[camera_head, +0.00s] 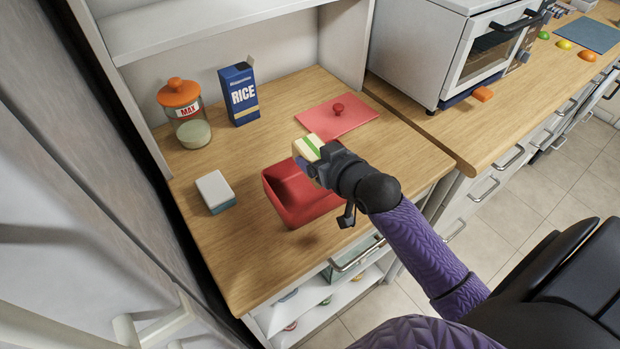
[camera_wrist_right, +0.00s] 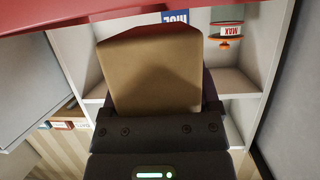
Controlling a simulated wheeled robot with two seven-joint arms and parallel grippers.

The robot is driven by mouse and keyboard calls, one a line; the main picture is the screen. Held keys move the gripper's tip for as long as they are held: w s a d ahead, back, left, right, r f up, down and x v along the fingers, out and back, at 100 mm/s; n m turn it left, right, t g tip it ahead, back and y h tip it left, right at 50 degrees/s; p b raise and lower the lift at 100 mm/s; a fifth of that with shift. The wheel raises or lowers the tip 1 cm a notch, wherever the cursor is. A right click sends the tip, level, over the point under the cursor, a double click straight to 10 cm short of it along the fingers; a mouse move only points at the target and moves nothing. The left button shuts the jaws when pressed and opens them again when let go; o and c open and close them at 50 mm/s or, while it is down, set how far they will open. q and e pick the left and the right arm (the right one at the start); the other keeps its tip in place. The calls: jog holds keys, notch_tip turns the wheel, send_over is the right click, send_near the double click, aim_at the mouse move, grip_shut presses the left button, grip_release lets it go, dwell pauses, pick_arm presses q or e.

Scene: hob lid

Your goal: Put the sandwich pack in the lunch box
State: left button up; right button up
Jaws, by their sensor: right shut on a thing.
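The sandwich pack (camera_head: 308,147), pale with a green stripe, is held in my right gripper (camera_head: 322,166) above the back right rim of the lunch box. In the right wrist view the pack is a brown block (camera_wrist_right: 155,75) between the fingers. The lunch box (camera_head: 287,208) is red, open at the top and stands on the wooden counter. Its inside is partly hidden by my gripper. A red strip, likely the lunch box (camera_wrist_right: 60,18), crosses the top of the wrist view. My left gripper is not in view.
A red board or lid (camera_head: 352,122) with a round knob lies behind the box. A blue rice carton (camera_head: 239,97) and an orange-lidded jar (camera_head: 187,118) stand at the back. A white-and-teal block (camera_head: 215,191) lies left of the box. A toaster oven (camera_head: 450,50) stands right.

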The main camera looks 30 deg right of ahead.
notch_tip(320, 180, down, 4)
jog(key=shift+f+b, duration=0.15)
jog(key=shift+b, duration=0.6)
jog(key=shift+s+a+f, duration=0.2)
jog(key=shift+s+f, duration=0.1)
jog(key=shift+f, duration=0.2)
jog(key=o, duration=1.1)
jog(key=shift+f, duration=0.1)
jog(key=shift+o, duration=0.6)
jog(key=shift+f, duration=0.1)
jog(key=shift+r, duration=0.25)
jog(key=shift+s+r+p, duration=0.7)
jog(key=shift+s+r, duration=0.2)
pick_arm(q)
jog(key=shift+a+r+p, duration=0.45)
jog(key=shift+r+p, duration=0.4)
jog(key=shift+p, duration=0.25)
pick_arm(e)
jog(key=v, duration=0.9)
jog(key=shift+s+r, duration=0.2)
jog(key=shift+r, duration=0.1)
jog(key=shift+d, duration=0.15)
